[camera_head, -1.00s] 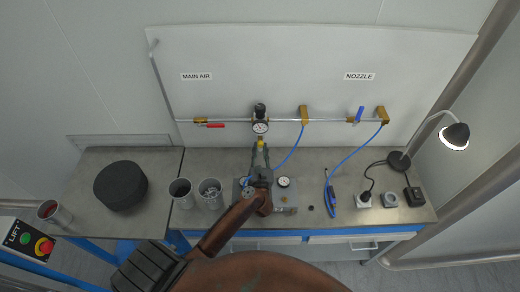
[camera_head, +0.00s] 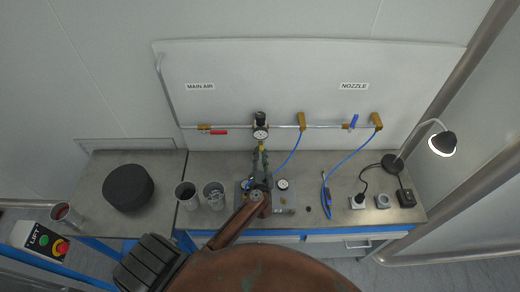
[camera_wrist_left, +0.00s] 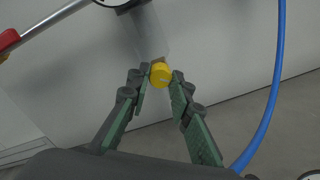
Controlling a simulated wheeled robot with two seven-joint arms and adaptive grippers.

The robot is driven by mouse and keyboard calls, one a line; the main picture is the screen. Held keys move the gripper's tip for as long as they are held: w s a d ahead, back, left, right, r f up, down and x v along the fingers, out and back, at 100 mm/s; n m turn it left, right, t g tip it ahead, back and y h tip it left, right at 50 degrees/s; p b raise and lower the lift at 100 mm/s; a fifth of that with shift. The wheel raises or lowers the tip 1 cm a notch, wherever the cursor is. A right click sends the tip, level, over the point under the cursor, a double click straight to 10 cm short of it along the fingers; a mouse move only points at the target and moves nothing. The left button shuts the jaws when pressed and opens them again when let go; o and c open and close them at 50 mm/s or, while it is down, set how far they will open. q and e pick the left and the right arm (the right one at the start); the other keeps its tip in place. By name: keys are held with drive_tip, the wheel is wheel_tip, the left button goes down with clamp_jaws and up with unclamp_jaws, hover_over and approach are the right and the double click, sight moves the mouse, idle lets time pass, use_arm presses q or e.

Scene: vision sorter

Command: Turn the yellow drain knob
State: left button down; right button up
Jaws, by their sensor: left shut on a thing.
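The yellow drain knob (camera_wrist_left: 161,74) sits at the bottom of the filter bowl under the pressure gauge (camera_head: 260,134). In the left wrist view it is between my left gripper's fingertips (camera_wrist_left: 160,80), which are closed on its sides. In the head view my left gripper (camera_head: 260,158) reaches up to the knob (camera_head: 262,149) from below, and its arm hides part of the bench. My right gripper does not show.
A red-handled valve (camera_head: 218,132) is on the pipe to the left, and a blue-handled valve (camera_head: 353,121) to the right. Blue hoses (camera_head: 291,155) hang nearby.

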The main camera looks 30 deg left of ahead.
use_arm(q)
drive_tip(key=m+p, duration=0.5)
drive_tip(key=shift+r+m+p, duration=0.15)
drive_tip(key=shift+m+p, duration=1.1)
drive_tip(key=shift+m, duration=0.25)
drive_tip(key=shift+m+p, duration=0.7)
drive_tip(key=shift+m, duration=0.5)
drive_tip(key=shift+f, duration=0.2)
drive_tip(key=c, duration=1.7)
unclamp_jaws()
drive_tip(key=shift+c, duration=0.2)
